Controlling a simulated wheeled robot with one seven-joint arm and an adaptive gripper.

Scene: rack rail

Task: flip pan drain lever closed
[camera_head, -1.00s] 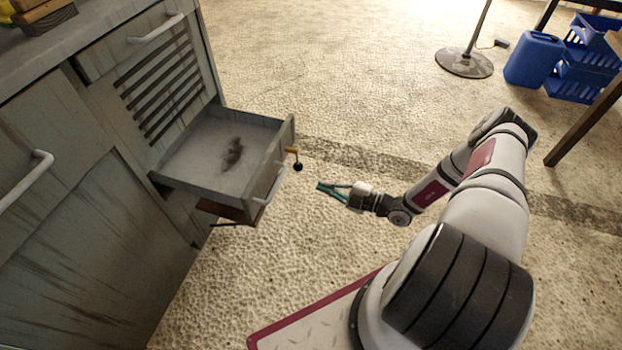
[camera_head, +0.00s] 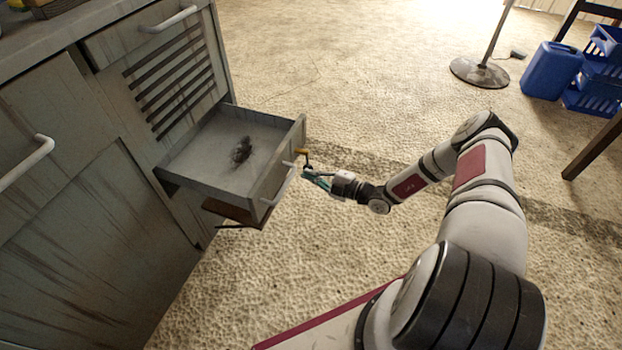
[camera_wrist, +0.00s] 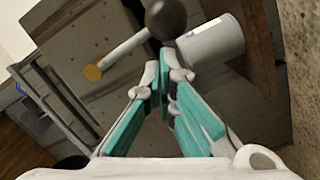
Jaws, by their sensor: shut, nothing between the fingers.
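The pan (camera_head: 200,158) is a grey pulled-out tray with a dark stain on its floor. The drain lever (camera_head: 307,165) is on the outer face of the pan's front, with a brass-coloured piece and a dark knob. In the wrist view its round dark knob (camera_wrist: 168,18) is just beyond the fingertips, and a pale rod (camera_wrist: 125,52) runs to an orange-brown end. My gripper (camera_head: 306,173) has teal fingers, shut and empty, right by the knob. In the wrist view the fingertips (camera_wrist: 166,72) look close below the knob; I cannot tell whether they touch.
The grey cabinet (camera_head: 80,190) fills the left, with bar handles and a slatted vent. A brown plate (camera_head: 232,212) is under the pan. A stand base (camera_head: 480,73), a blue canister (camera_head: 551,70) and blue crates (camera_head: 598,75) are far right. The floor between is clear.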

